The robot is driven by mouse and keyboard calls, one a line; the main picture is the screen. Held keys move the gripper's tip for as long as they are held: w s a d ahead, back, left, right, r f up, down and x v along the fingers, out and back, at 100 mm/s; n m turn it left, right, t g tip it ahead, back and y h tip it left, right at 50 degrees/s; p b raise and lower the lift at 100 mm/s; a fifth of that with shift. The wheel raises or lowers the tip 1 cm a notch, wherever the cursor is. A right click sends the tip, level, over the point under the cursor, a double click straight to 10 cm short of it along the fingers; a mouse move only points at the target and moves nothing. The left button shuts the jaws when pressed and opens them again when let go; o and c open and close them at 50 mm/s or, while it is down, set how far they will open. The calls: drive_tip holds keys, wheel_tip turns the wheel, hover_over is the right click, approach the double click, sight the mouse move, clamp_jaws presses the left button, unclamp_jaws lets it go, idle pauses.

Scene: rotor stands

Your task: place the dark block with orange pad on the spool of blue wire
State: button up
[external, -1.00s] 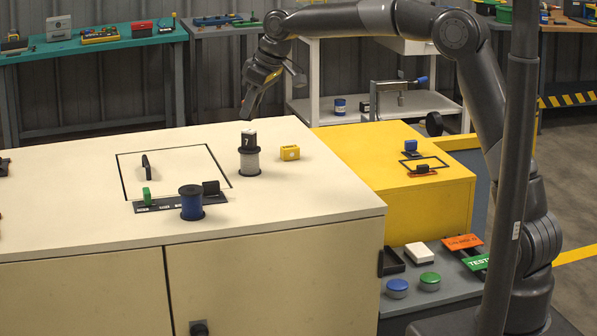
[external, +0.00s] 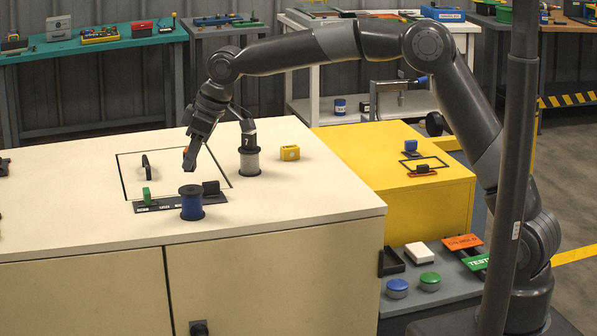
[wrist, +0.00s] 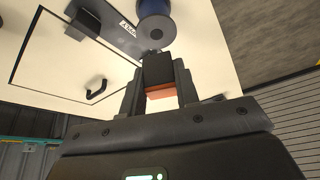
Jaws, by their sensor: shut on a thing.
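My gripper (external: 190,160) is shut on the dark block with orange pad, above the white cabinet top. In the wrist view the dark block (wrist: 157,67) sits between the fingers, with its orange pad (wrist: 160,92) on the side toward the palm. In the external view an orange patch shows between the fingers. The spool of blue wire (external: 191,205) stands upright below the gripper, with a visible gap. It also shows in the wrist view (wrist: 156,28), just beyond the block. Its dark top flange is bare.
A grey spool (external: 249,163) with a dark numbered block (external: 248,139) on it stands to the right. A yellow block (external: 290,153) lies farther right. The cabinet's front is clear.

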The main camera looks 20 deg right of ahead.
sight(195, 166)
drive_tip(key=shift+a+f, duration=0.15)
drive_tip(key=shift+f, duration=1.9)
drive_tip(key=shift+f, duration=0.15)
drive_tip(key=o, duration=1)
drive_tip(key=shift+c, duration=0.2)
drive_tip(key=v, duration=1.2)
drive_tip(key=shift+s, duration=0.15)
